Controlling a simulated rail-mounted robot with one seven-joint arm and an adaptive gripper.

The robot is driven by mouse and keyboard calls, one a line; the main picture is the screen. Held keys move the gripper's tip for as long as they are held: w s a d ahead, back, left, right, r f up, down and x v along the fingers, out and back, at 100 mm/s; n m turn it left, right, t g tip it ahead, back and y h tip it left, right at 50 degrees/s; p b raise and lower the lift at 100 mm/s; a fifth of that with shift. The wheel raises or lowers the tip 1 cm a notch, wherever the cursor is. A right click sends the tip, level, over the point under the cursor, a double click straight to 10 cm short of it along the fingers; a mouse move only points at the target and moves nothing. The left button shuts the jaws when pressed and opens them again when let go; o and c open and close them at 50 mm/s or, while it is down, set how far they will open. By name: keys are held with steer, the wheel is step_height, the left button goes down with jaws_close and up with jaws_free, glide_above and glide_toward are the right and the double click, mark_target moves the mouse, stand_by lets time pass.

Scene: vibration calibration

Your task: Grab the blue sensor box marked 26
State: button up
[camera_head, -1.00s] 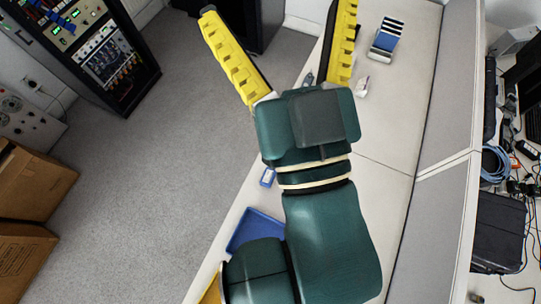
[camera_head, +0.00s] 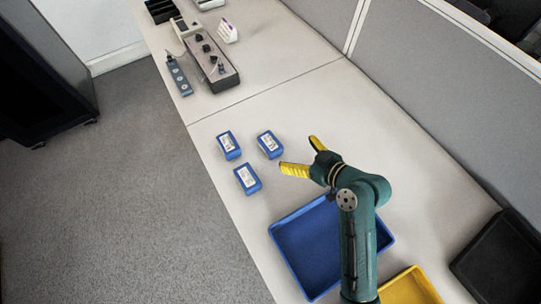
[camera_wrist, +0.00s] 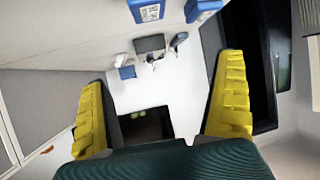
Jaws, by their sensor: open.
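Three blue sensor boxes with white labels lie on the white table in the head view: a left one (camera_head: 229,145), a right one (camera_head: 269,144) and a nearer one (camera_head: 247,178). The label numbers are too small to read, so I cannot tell which is 26. My gripper (camera_head: 298,153) has yellow fingers spread apart and empty, just right of the boxes. In the wrist view, my gripper (camera_wrist: 163,80) is also open with nothing between the fingers. Two blue boxes, one (camera_wrist: 147,10) and another (camera_wrist: 203,8), show at the top edge, beyond the fingertips.
A blue tray (camera_head: 283,257) sits below my arm, with a yellow tray (camera_head: 425,290) and a black tray (camera_head: 500,262) to its right. A grey device with knobs (camera_head: 222,79) stands farther back. A grey partition (camera_head: 440,110) borders the table's right side.

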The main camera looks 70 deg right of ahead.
step_height(320, 180, down, 3)
steer(key=s, duration=0.1)
steer(key=b, duration=0.3)
glide_toward(270, 142)
steer(key=x, duration=0.4)
steer(key=shift+w+f, duration=0.1)
steer(key=shift+w, duration=0.25)
steer(key=b+x, duration=0.2)
steer(key=x, duration=0.3)
steer(key=shift+w+d+f+b, duration=0.1)
steer(key=shift+d+f+b, duration=0.15)
steer(key=shift+b, duration=0.1)
steer(key=shift+r, duration=0.1)
steer(key=c, duration=1.5)
